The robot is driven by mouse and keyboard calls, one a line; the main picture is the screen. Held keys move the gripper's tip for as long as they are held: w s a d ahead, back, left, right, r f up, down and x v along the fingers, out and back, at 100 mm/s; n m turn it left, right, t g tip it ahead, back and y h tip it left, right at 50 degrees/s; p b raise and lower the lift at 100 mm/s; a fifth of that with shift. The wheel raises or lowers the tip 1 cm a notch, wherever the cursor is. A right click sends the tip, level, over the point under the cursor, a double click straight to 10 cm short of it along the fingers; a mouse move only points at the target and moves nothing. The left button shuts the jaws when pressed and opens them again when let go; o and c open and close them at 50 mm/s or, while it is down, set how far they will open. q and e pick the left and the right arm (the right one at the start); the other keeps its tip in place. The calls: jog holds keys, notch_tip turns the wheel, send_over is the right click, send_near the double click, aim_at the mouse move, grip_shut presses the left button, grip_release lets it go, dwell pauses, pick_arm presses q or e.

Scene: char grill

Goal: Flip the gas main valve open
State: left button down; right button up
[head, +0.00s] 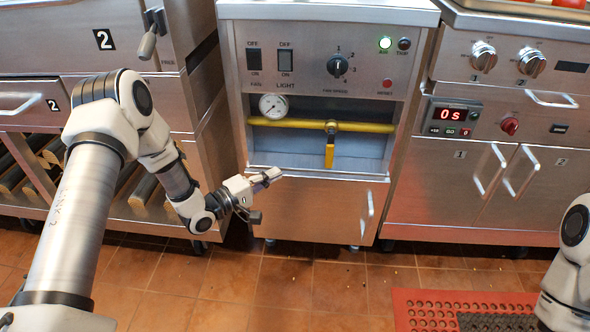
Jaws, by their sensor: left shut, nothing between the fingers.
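The gas main valve has a yellow lever (329,156) that hangs straight down, across the horizontal yellow gas pipe (365,127). It sits in a recess in the middle steel cabinet. A round pressure gauge (273,106) is at the pipe's left end. My left gripper (272,176) is shut and empty. In the picture it is below and to the left of the lever, near the recess's lower edge, and apart from the lever. Of my right arm only a part shows at the right edge; its gripper is out of view.
A cabinet door handle (370,203) stands out below the recess. A red mat (408,308) lies on the tiled floor. The space in front of the lever looks clear.

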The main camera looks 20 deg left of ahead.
aim_at(330, 149)
pick_arm(q)
jog(key=s+d+b+x, duration=0.1)
jog(key=b+x, duration=0.4)
jog(key=x, duration=0.7)
jog(key=shift+s+d, duration=0.2)
jog(key=shift+d, duration=0.6)
